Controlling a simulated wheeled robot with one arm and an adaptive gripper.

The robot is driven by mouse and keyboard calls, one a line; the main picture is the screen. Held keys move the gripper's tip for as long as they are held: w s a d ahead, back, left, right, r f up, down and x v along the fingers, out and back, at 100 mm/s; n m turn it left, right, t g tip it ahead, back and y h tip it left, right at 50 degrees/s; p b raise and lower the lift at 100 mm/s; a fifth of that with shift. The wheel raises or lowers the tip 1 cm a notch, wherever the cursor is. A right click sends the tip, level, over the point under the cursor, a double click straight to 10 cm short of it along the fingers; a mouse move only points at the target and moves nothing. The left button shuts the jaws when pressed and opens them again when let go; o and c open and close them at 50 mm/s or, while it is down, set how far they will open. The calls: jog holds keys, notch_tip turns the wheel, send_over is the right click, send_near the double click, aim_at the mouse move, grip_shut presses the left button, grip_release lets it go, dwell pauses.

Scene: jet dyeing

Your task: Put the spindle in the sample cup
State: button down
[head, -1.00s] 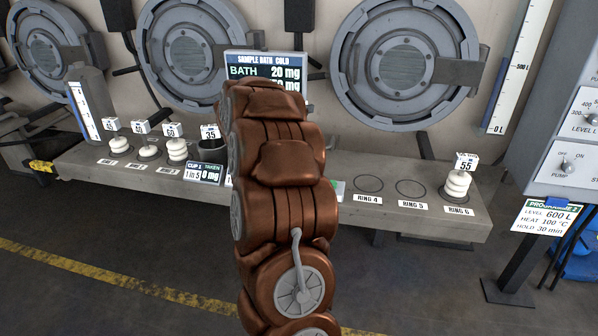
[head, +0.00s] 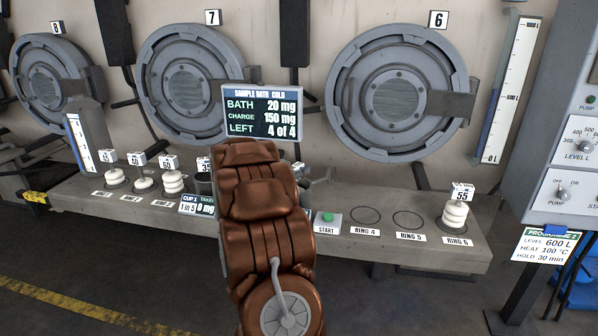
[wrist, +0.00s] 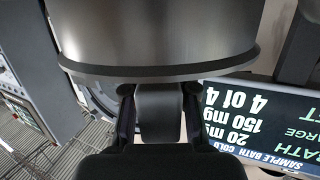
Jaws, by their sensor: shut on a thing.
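My gripper (wrist: 158,112) fills the lower middle of the wrist view. Its dark fingers are shut on a grey piece that appears joined to a dark grey round body (wrist: 155,35) with a flared rim. I cannot tell from its visible part whether this is the spindle. In the head view my gripper is mostly hidden behind my brown arm, above the bench. A dark cup (head: 203,184) stands on the bench, partly hidden, beside the "CUP 1" label (head: 197,205). No other thing is clearly recognizable as the spindle.
White disc stacks stand on the bench (head: 345,247) at left (head: 173,182) and on ring 6 (head: 455,215). Rings 4 and 5 look empty. A green START button (head: 327,217) sits right of my arm. A display (head: 262,112) stands behind; round machine doors line the wall.

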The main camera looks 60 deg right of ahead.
jog(key=shift+f, duration=0.1)
jog(key=c, duration=0.9)
grip_release()
jog(key=shift+a, duration=0.1)
jog(key=v, duration=1.2)
jog(key=shift+b, duration=0.35)
